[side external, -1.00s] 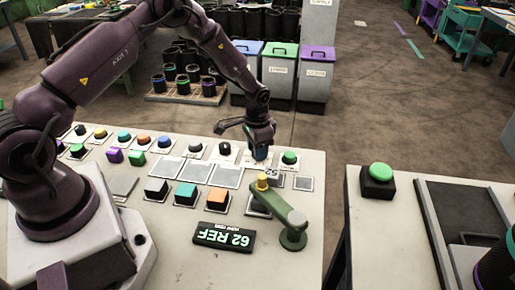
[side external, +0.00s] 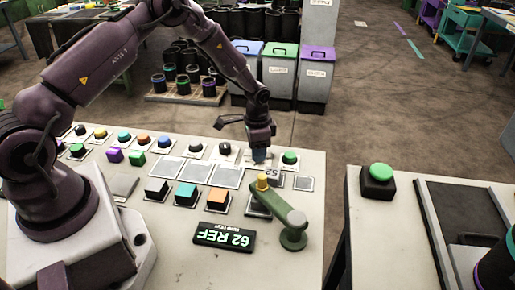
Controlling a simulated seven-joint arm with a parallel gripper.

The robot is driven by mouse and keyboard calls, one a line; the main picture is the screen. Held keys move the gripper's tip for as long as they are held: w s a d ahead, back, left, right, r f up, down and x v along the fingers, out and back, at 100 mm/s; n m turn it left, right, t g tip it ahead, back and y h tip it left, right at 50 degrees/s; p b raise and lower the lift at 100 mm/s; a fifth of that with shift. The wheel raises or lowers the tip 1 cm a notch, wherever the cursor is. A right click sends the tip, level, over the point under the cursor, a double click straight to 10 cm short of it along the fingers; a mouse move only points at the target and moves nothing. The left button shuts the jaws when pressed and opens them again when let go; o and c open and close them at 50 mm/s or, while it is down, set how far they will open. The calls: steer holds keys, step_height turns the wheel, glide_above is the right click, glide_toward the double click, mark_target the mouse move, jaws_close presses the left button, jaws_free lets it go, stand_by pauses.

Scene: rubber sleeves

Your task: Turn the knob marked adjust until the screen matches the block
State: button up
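My gripper (side external: 259,146) points down at the back right of the white panel, over a bluish knob (side external: 259,156). The fingers are at the knob's top, but they are too small and dark to show whether they grip it. The knob's label is hidden or unreadable. A small dark screen (side external: 275,182) lies just in front of the knob, partly behind the green lever, with pale digits too small to read surely. The black block (side external: 224,237) near the front edge shows "62 REF" in lit characters.
A green lever arm with a yellow top (side external: 278,210) stands close in front of the screen. A green-capped knob (side external: 290,158) sits right of my gripper. Several other knobs, buttons and flat grey plates (side external: 197,171) fill the panel to the left.

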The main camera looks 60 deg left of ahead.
steer(key=shift+o, duration=1.3)
step_height(320, 180, up, 13)
steer(key=s+d+r+n+t, duration=0.2)
steer(key=s+d+r, duration=0.2)
steer(key=s+r, duration=0.6)
steer(key=s+d+r+n+t, duration=0.2)
steer(key=s+d+r, duration=0.3)
steer(key=s+r, duration=0.6)
steer(key=s+t, duration=0.1)
steer(key=s, duration=0.4)
steer(key=shift+r+n+t, duration=0.15)
steer(key=shift+n+t, duration=0.15)
